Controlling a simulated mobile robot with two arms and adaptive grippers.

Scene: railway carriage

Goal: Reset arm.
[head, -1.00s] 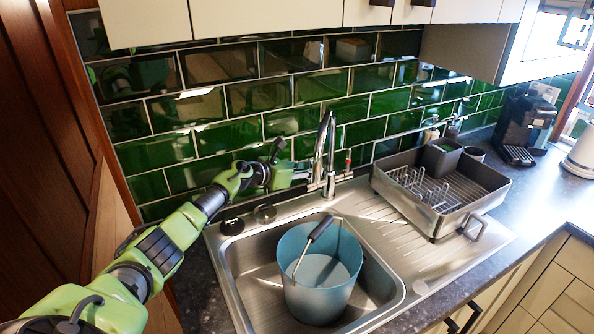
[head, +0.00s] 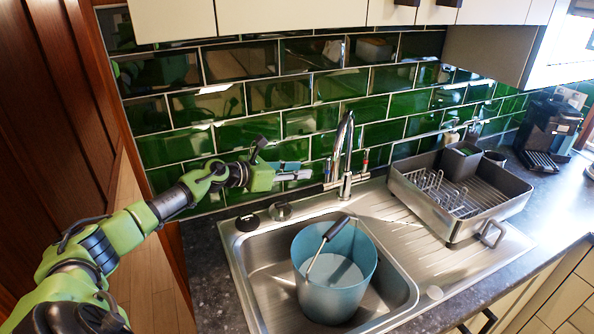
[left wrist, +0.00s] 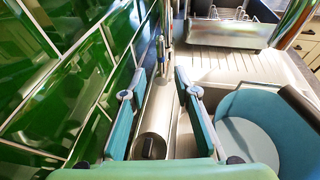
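My left gripper (head: 298,171) reaches in from the left along the tiled wall, with its tips just left of the chrome tap (head: 345,150). In the left wrist view the two teal fingers of the left gripper (left wrist: 162,95) stand apart. My left arm (head: 120,230) stretches across the left side. My right gripper is not in view.
A blue bucket (head: 335,290) with a dark-gripped handle stands in the steel sink (head: 265,290). A dish rack (head: 480,222) sits on the drainer, and a black coffee machine (head: 547,130) stands at the far right. Green tiles (head: 230,137) line the wall close behind the gripper.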

